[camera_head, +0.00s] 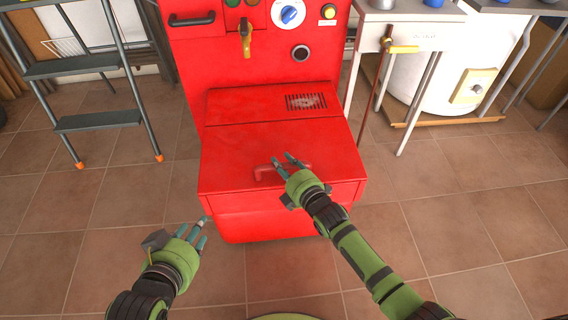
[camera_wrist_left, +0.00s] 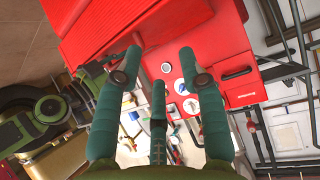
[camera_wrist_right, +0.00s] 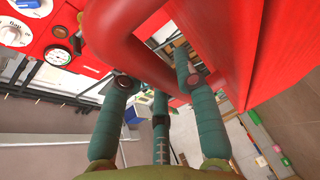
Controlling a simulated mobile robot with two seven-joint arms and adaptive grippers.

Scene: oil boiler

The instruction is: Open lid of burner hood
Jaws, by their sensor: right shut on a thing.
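The red burner hood (camera_head: 228,196) juts from the front of the red boiler, and its lid (camera_head: 250,142) lies flat with no visible gap. A red bar handle (camera_head: 262,173) sits near the lid's front edge. My right gripper (camera_head: 293,162) is at the right part of this handle. In the right wrist view the handle (camera_wrist_right: 119,45) loops large and close between the fingers of my right gripper (camera_wrist_right: 150,75), which is shut on it. My left gripper (camera_head: 199,225) is open and empty, left of the hood's front corner. Its spread fingers also show in the left wrist view (camera_wrist_left: 160,70).
A grey stepladder (camera_head: 98,120) stands at the left. A white table (camera_head: 412,40) with a red-and-yellow tool stands at the right, before a white tank (camera_head: 440,85). The tiled floor (camera_head: 460,220) is clear on both sides of the hood.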

